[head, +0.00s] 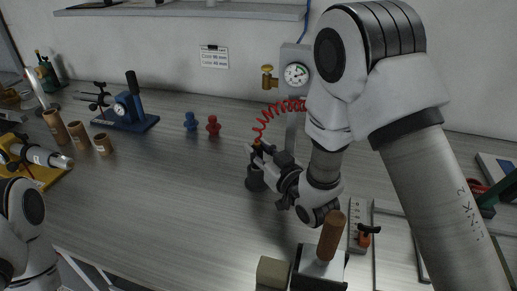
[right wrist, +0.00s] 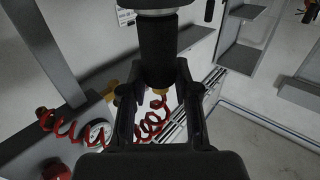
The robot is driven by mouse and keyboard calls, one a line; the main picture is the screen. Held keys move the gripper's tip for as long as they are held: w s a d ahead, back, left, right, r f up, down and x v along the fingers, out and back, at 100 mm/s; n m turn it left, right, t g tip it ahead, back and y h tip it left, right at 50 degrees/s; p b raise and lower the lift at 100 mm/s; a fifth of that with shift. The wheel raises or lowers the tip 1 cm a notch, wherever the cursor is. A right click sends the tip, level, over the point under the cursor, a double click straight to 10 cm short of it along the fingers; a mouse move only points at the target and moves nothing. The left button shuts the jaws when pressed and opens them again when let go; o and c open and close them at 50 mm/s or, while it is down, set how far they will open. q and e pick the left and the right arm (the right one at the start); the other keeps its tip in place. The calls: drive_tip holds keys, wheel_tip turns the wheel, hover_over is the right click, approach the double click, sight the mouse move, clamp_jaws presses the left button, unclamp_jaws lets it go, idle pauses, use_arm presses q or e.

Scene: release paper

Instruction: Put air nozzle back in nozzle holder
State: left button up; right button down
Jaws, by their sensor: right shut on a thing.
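In the head view my right gripper (head: 260,158) is shut on the air nozzle, which is mostly hidden by the fingers. The red coiled hose (head: 262,126) runs from there up to the wall unit. A dark, round nozzle holder (head: 255,182) stands on the bench right below the fingers. In the right wrist view a black cylinder (right wrist: 158,48), seemingly the holder, lies in line with the fingertips (right wrist: 155,92), and a bit of yellow shows between them. I cannot tell whether the nozzle is inside the holder. My left gripper is out of view.
Blue (head: 191,121) and red (head: 213,125) pieces stand left of the holder. A wooden-handled tool (head: 331,237) stands in front.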

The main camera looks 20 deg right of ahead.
drive_tip(key=shift+f, duration=0.25)
drive_tip(key=c, duration=0.8)
unclamp_jaws()
drive_tip(key=shift+r, duration=0.15)
wheel_tip(320, 180, up, 10)
drive_tip(key=shift+f, duration=0.1)
